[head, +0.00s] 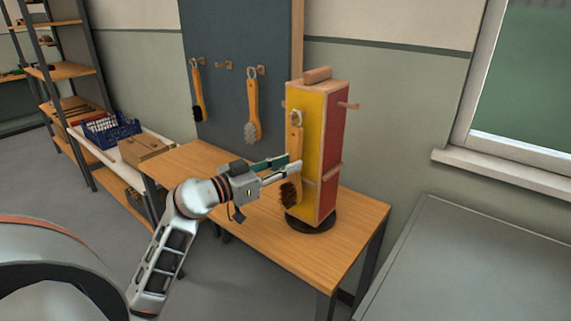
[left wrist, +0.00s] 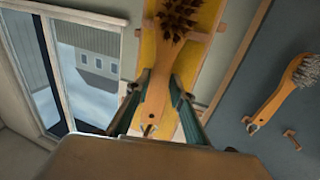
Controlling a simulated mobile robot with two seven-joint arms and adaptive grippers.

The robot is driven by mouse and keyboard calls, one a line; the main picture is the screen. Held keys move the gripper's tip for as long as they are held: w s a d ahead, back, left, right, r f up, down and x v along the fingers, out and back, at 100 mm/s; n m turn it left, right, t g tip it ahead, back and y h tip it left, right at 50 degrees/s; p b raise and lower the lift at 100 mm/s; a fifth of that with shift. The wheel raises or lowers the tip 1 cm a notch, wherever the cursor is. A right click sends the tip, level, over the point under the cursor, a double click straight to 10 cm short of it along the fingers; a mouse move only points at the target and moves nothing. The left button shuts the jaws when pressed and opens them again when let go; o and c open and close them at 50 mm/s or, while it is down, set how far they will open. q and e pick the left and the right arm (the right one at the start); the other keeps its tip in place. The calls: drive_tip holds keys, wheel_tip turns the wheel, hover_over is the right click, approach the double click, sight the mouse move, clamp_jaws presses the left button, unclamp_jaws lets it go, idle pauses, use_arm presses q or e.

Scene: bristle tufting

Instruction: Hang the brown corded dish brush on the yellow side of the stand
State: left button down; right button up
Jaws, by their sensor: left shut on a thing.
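The brown corded dish brush (head: 295,142) hangs upright in front of the yellow side (head: 316,103) of the stand, dark bristles low and cord loop at the top. My left gripper (head: 296,166) is shut on its handle. In the left wrist view the brush (left wrist: 157,98) lies between the fingers (left wrist: 160,84), with the yellow side (left wrist: 192,62) behind it. The cord loop is near the upper part of the yellow side; I cannot tell whether it is around a peg. The stand's red side (head: 332,135) faces right. My right gripper is not in view.
The stand rests on a black round base (head: 312,224) on the wooden table (head: 270,240). Two other brushes (head: 252,108) (head: 197,92) hang on the dark wall panel (head: 225,95). A grey surface (head: 480,255) stands at the right. The table's front left is clear.

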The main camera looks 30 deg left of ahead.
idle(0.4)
use_arm(q)
drive_tip(key=c, duration=1.7)
unclamp_jaws()
drive_tip(key=shift+s, duration=0.15)
drive_tip(key=shift+p+v, duration=1.85)
drive_tip(key=shift+v, duration=1.55)
